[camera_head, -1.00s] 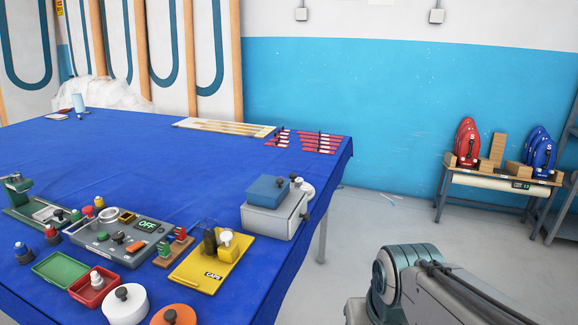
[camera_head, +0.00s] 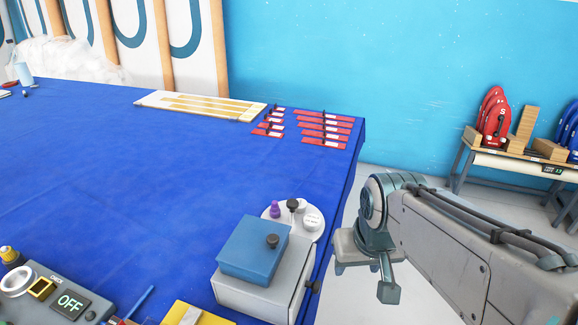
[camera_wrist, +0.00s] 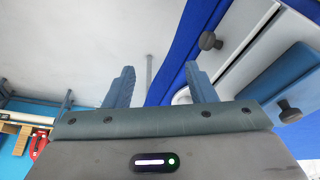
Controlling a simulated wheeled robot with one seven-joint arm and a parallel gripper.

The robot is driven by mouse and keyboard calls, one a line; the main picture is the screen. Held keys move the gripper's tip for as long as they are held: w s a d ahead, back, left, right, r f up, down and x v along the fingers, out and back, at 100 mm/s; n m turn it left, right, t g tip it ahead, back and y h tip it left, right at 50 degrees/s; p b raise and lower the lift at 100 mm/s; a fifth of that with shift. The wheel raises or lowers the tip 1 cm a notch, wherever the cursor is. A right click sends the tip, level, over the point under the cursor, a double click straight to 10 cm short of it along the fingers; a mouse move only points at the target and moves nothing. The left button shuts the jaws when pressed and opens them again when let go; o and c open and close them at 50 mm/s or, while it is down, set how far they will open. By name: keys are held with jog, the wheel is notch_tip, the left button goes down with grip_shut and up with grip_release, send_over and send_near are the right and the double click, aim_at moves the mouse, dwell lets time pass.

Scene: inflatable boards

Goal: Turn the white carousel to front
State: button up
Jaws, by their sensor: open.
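The white carousel (camera_head: 300,226) is a round white disc at the right edge of the blue table, behind a grey box with a blue lid. It carries a purple knobbed piece (camera_head: 275,210), a dark-knobbed piece (camera_head: 292,204) and a white round piece (camera_head: 312,220). The near part of the disc is hidden by the box. My gripper (camera_wrist: 160,72) is open, with nothing visible between its fingers. A pale curved edge, likely the carousel, shows beside the right finger in the wrist view (camera_wrist: 181,97). In the head view my gripper is right of the carousel, past the table edge.
The grey box (camera_head: 262,296) with its blue lid (camera_head: 252,252) stands close in front of the carousel; a dark knob sticks out on its right side. Red strips (camera_head: 325,127) and a white board (camera_head: 200,104) lie farther back. Open floor lies right of the table.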

aim_at(293, 203)
jog(key=w+a+r+n+y+p, duration=0.1)
jog(key=w+a+r, duration=0.2)
jog(key=w, duration=0.2)
jog(key=w+a+r+n+t, duration=0.1)
jog(key=w+a+r+n, duration=0.15)
jog(key=w, duration=0.35)
jog(key=w+a+r+n+y+p, duration=0.1)
jog(key=w+a+r, duration=0.1)
jog(key=w+r, duration=0.25)
jog(key=x, duration=0.9)
jog(key=w+x, duration=0.1)
jog(key=x, duration=0.4)
jog(key=shift+w, duration=0.1)
grip_shut()
